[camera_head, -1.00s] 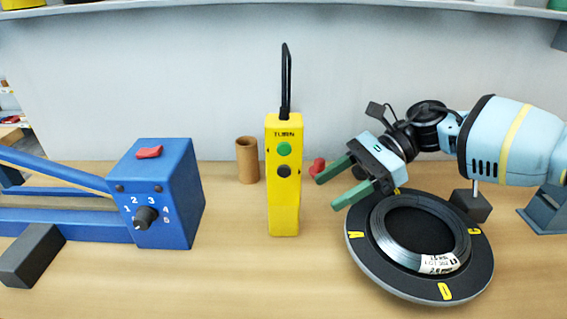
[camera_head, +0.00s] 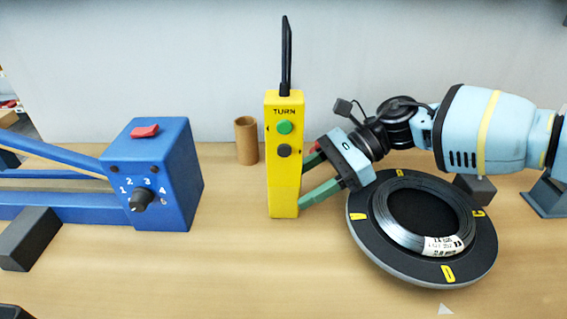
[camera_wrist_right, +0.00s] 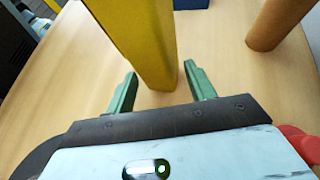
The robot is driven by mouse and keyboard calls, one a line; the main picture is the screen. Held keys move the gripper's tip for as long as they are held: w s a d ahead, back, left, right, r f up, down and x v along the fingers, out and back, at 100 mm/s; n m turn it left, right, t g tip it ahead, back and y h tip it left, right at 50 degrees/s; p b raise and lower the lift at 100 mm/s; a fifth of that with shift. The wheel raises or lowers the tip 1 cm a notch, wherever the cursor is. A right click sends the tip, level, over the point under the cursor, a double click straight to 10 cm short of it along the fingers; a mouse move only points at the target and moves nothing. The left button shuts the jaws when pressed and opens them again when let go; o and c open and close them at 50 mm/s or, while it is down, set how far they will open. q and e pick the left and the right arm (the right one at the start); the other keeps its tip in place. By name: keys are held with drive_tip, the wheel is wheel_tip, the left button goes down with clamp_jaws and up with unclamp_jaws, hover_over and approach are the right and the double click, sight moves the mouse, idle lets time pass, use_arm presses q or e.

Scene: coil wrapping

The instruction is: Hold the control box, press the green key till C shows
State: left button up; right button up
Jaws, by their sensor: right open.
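The yellow control box (camera_head: 285,197) stands upright on the table, with a green key (camera_head: 284,127) above a black key (camera_head: 283,151) and the word TURN on top. My right gripper (camera_head: 306,181) is open at the box's right side. In the right wrist view, the control box (camera_wrist_right: 145,35) shows between the two open green fingers (camera_wrist_right: 160,78), with gaps on both sides. The black turntable (camera_head: 400,262) carries a wire coil (camera_head: 385,222); yellow D is at its front, near a pale triangle mark (camera_head: 445,309), and C at its right. My left gripper is out of view.
A blue machine (camera_head: 175,190) with a numbered dial (camera_head: 142,199) and red switch stands left. A brown tube (camera_head: 246,140) stands behind the control box; it also shows in the right wrist view (camera_wrist_right: 275,25). The table between machine and box is clear.

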sight(290, 193)
drive_tip(key=x, duration=0.2)
drive_tip(key=shift+s+a+f, duration=0.1)
drive_tip(key=shift+a+f, duration=0.05)
drive_tip(key=shift+a, duration=0.1)
drive_tip(key=shift+s+a+f, duration=0.1)
drive_tip(key=shift+a+f, duration=0.05)
drive_tip(key=shift+a, duration=0.15)
drive_tip(key=shift+c, duration=0.4)
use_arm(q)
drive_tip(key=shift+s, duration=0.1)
use_arm(e)
drive_tip(key=c, duration=0.5)
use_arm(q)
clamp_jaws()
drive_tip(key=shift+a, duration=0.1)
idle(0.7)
